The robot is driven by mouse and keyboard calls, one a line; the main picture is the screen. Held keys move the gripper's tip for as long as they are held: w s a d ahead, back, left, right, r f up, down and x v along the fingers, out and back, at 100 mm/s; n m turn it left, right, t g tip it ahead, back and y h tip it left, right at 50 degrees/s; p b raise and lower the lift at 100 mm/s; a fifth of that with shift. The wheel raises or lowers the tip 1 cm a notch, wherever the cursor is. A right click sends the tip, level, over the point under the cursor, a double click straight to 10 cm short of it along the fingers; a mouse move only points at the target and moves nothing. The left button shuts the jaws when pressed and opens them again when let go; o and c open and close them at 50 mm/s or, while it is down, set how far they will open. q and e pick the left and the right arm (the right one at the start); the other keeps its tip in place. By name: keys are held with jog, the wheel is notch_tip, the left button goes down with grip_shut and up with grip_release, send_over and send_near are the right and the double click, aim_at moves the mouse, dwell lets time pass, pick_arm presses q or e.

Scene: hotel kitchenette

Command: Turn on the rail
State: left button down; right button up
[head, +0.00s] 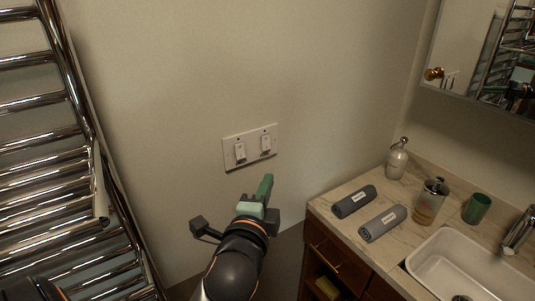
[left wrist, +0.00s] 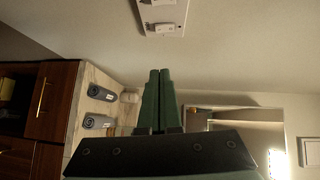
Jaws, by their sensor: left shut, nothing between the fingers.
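A white switch plate (head: 250,148) with two rocker switches is on the wall in the head view. The left switch (head: 240,151) and the right switch (head: 266,143) sit side by side. The plate also shows at the top of the left wrist view (left wrist: 163,14), partly cut off. The chrome towel rail (head: 50,150) is on the wall at the left. My left gripper (head: 267,184), with green fingers, is just below the plate, apart from it. Its fingers are together and empty, as the left wrist view (left wrist: 159,75) also shows. My right gripper is not in view.
A marble counter (head: 335,225) at the right holds two rolled grey towels (head: 354,201), a soap bottle (head: 397,160), a jar (head: 429,203), a green cup (head: 477,208) and a white sink (head: 455,262). A mirror (head: 480,50) hangs above. The wall around the plate is bare.

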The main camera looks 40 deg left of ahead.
pick_arm(q)
jog(key=shift+w, duration=0.1)
send_near(270, 147)
jog(key=w+d, duration=0.2)
jog(key=w, duration=0.1)
jog(key=a, duration=0.1)
jog(key=w+a, duration=0.1)
jog(key=w+a+p, duration=0.1)
jog(key=a, duration=0.1)
jog(key=shift+w+f, duration=0.25)
